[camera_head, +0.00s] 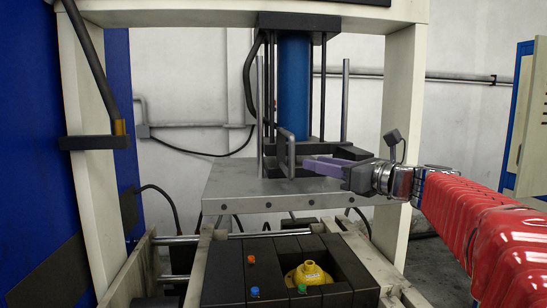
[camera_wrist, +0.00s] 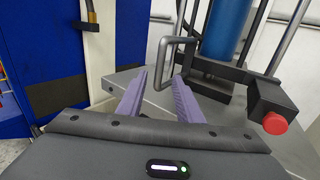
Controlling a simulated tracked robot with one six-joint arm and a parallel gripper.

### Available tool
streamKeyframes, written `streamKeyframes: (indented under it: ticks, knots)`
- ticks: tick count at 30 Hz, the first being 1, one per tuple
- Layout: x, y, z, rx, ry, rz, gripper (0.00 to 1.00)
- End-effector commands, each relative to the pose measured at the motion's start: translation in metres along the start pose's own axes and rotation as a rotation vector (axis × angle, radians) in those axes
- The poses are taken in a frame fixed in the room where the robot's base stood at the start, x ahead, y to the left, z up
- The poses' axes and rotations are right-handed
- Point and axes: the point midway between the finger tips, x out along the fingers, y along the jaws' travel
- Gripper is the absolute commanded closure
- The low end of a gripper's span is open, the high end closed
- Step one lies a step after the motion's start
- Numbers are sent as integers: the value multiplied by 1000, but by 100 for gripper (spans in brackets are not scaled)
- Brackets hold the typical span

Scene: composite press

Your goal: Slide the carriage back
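A grey metal handle (camera_head: 286,150) stands upright at the top of the grey plate (camera_head: 265,203); it also shows in the wrist view (camera_wrist: 163,62). My gripper (camera_head: 312,163) has purple fingers and is just right of the handle in the head view. In the wrist view my gripper (camera_wrist: 164,85) is open, with the lower end of the handle lined up between its fingertips. I cannot tell whether they touch it. A dark block (camera_head: 228,283) with a yellow part (camera_head: 309,273) lies below the plate. I cannot tell which of these is the carriage.
A blue cylinder (camera_head: 294,85) between dark rods stands behind the handle. Beige posts (camera_head: 97,165) frame the press. A black box with a red button (camera_wrist: 275,124) is right of the fingers in the wrist view. Coloured knobs sit on the dark block.

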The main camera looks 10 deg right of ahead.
Motion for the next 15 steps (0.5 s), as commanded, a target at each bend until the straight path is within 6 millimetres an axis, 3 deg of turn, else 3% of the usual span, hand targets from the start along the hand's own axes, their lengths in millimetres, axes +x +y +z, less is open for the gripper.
streamKeyframes:
  ticks: [15]
  knots:
    - [10,0,0,0,0,0,68]
